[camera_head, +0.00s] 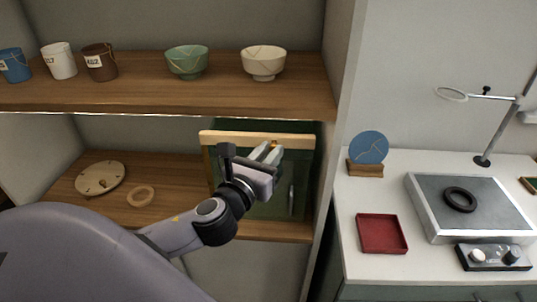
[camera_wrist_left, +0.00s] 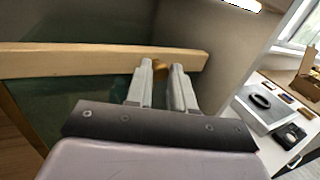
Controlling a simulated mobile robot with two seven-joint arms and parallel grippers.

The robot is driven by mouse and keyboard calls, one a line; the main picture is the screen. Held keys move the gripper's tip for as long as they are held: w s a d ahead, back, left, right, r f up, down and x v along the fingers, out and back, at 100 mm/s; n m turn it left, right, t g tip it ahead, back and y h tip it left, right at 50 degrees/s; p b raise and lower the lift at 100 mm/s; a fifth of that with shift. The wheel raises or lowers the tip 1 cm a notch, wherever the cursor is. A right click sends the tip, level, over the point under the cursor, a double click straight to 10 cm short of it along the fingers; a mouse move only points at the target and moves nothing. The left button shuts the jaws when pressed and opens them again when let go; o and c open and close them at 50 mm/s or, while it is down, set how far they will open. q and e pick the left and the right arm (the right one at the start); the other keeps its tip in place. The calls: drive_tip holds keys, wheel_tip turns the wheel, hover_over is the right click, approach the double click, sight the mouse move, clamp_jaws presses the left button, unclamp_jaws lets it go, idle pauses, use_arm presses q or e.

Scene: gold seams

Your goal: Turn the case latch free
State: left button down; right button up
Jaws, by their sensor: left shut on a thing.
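The case (camera_head: 212,166) stands on the lower shelf, with a pale wooden frame bar along its top and a dark green front. My left gripper (camera_head: 270,153) is at the upper part of the case, its fingers pointing at the top bar. In the left wrist view the gripper (camera_wrist_left: 161,72) is shut on the small brass latch (camera_wrist_left: 160,67), which shows between the fingertips in front of the pale bar (camera_wrist_left: 100,58). The fingers hide most of the latch, so its turn angle cannot be told. My right gripper is not in view.
On the lower shelf lie a round disc (camera_head: 101,178) and a wooden ring (camera_head: 141,196). Bowls and labelled pots (camera_head: 99,62) line the upper shelf (camera_head: 160,98) above my arm. At right, a white counter holds a red tray (camera_head: 381,234) and a grey plate device (camera_head: 470,215).

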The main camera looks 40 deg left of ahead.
use_arm(q)
drive_tip(key=shift+w+d+f+n+t+y+b, duration=0.1)
drive_tip(key=shift+f+n+t+y+b, duration=0.15)
drive_tip(key=shift+n+y+b, duration=2)
drive_tip(key=shift+d+f+n+t+y+b, duration=0.15)
drive_tip(key=shift+n+t+y+b, duration=0.2)
drive_tip(key=shift+n+b, duration=3.55)
drive_tip(key=shift+w+d+f+n+t+y+b, duration=0.15)
drive_tip(key=shift+n+y+b, duration=1.7)
drive_tip(key=shift+n, duration=2)
drive_tip(key=shift+s+a+h+b, duration=0.1)
drive_tip(key=shift+h+b, duration=0.35)
drive_tip(key=c, duration=1)
unclamp_jaws()
drive_tip(key=shift+s+f, duration=0.1)
